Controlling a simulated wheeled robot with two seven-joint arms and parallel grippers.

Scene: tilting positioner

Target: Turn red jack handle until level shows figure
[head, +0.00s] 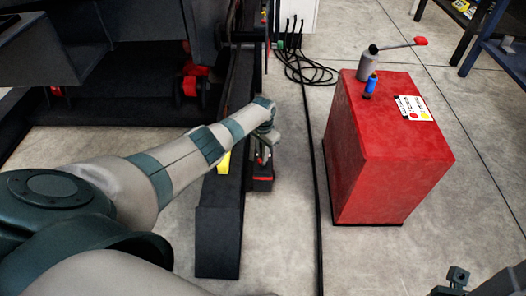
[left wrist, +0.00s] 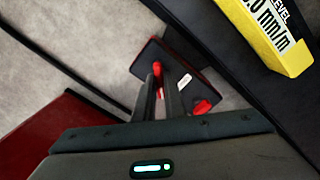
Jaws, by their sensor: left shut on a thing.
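My left gripper (head: 262,158) reaches down beside the dark beam. In the left wrist view its two dark fingers (left wrist: 163,95) are shut on the red jack handle (left wrist: 157,69), whose red end shows at the fingertips. Below it is the dark jack (left wrist: 146,62) with a red edge and a white label; the jack also shows in the head view (head: 262,184). The yellow level (left wrist: 262,42) shows "LEVEL" and "0 mm/m", with the start of the figure cut off by the frame; it is a small yellow patch in the head view (head: 223,162). My right gripper (head: 456,280) shows only partly at bottom right.
A red cabinet (head: 375,170) stands right of the beam (head: 219,225), carrying a grey can, a blue bottle and a card. A black cable (head: 318,215) runs along the floor between them. A dark machine fills the upper left. Blue shelving is at upper right.

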